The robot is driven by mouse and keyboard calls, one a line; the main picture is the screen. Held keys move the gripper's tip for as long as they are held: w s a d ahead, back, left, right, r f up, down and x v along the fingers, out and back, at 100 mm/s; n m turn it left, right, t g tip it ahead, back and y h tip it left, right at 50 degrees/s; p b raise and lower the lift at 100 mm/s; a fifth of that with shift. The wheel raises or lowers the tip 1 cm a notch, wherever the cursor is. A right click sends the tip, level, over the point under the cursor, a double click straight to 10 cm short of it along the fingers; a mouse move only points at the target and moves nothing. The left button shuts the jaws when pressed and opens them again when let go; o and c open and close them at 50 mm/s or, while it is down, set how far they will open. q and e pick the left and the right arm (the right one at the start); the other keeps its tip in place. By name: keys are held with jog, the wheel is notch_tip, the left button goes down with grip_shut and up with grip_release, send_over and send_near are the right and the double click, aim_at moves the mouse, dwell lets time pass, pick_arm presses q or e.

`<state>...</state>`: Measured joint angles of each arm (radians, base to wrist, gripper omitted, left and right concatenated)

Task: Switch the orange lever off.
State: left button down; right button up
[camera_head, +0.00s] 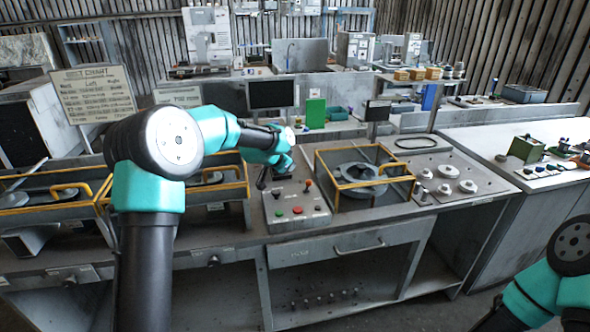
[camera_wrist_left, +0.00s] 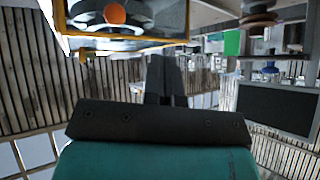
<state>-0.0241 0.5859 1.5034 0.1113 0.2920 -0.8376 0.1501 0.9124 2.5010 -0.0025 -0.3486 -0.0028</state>
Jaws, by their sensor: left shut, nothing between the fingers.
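A grey control box (camera_head: 297,205) sits on the middle of the bench in the head view. A small orange-red knob (camera_head: 308,184), which looks like the lever's tip, stands up near its back right; its on or off position is too small to tell. My left gripper (camera_head: 262,181) is over the box's back left, left of the knob and apart from it. In the left wrist view my left gripper (camera_wrist_left: 166,78) is shut and empty. A round orange shape (camera_wrist_left: 115,14) shows at the top there; I cannot tell whether it is the lever's knob.
A yellow-framed housing (camera_head: 336,196) with a grey round part stands right of the box. More yellow-framed bays (camera_head: 60,208) lie to the left. A panel with pale round knobs (camera_head: 467,186) is farther right. A black screen (camera_head: 270,94) stands behind. My right arm shows at the lower right.

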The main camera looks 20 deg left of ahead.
pick_arm(q)
jog(key=s+a+r, duration=0.1)
jog(key=s+r, duration=0.3)
jog(key=s, duration=0.3)
jog(key=shift+s+a, duration=0.15)
jog(key=shift+a, duration=0.15)
jog(key=shift+f, duration=0.1)
